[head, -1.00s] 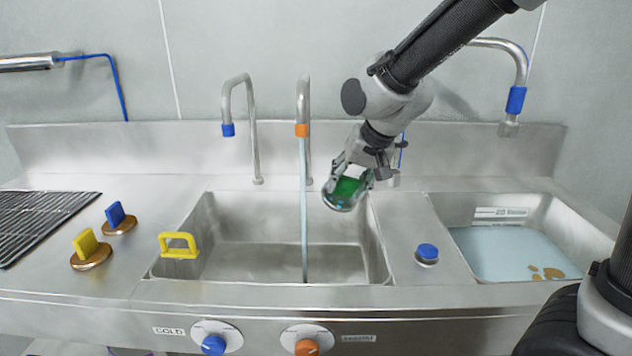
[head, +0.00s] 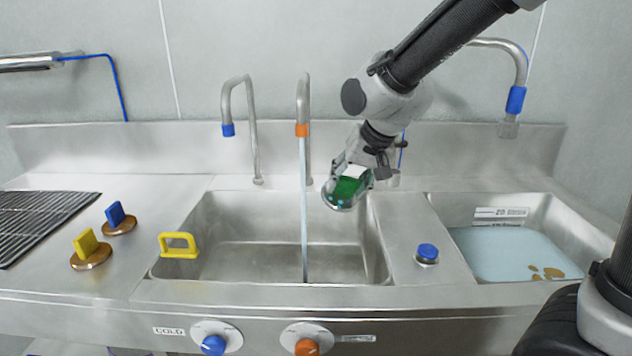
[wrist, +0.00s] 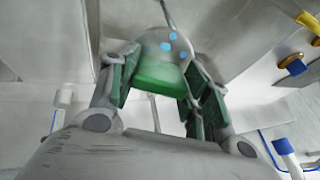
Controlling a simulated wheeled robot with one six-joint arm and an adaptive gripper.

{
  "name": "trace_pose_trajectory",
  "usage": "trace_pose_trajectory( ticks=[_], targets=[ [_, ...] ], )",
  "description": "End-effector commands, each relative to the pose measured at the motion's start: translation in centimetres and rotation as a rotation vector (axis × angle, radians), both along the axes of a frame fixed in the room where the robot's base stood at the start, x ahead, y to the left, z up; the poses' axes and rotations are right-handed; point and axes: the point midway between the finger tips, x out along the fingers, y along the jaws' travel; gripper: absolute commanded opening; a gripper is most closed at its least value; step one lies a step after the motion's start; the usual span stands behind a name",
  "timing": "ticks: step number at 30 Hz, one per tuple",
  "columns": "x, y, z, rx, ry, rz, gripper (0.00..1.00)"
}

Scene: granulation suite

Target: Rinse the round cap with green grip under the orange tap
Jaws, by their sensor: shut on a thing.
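My gripper (head: 350,185) is shut on the round cap with green grip (head: 340,203), held above the right part of the middle sink basin (head: 250,262). In the wrist view, the fingers clasp the green grip (wrist: 160,78), and the cap's pale disc with several light-blue spots (wrist: 168,45) shows beyond it. The orange tap (head: 302,130) is left of my gripper. A water stream (head: 304,210) falls from it into the basin. The cap is to the right of the stream, apart from it in the head view. The orange knob (head: 307,346) is on the front panel.
A blue-banded tap (head: 228,130) stands left of the orange one. A yellow handle (head: 179,245) is at the basin's left rim. Yellow (head: 86,243) and blue (head: 115,214) handled pieces stand further left. A blue button (head: 427,252) and a water-filled basin (head: 500,252) are at right.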

Motion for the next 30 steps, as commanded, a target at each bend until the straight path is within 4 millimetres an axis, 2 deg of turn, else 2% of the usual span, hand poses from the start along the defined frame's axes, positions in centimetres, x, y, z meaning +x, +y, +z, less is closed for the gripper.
trace_pose_trajectory(
  ticks=[8,23,30],
  targets=[
    [-0.2,-0.1,0.3,0.001,-0.002,0.000,0.10],
    [-3.4,-2.6,3.6,0.002,-0.003,0.000,0.10],
    [-4.0,-3.0,4.1,0.001,-0.001,0.000,0.10]
  ],
)
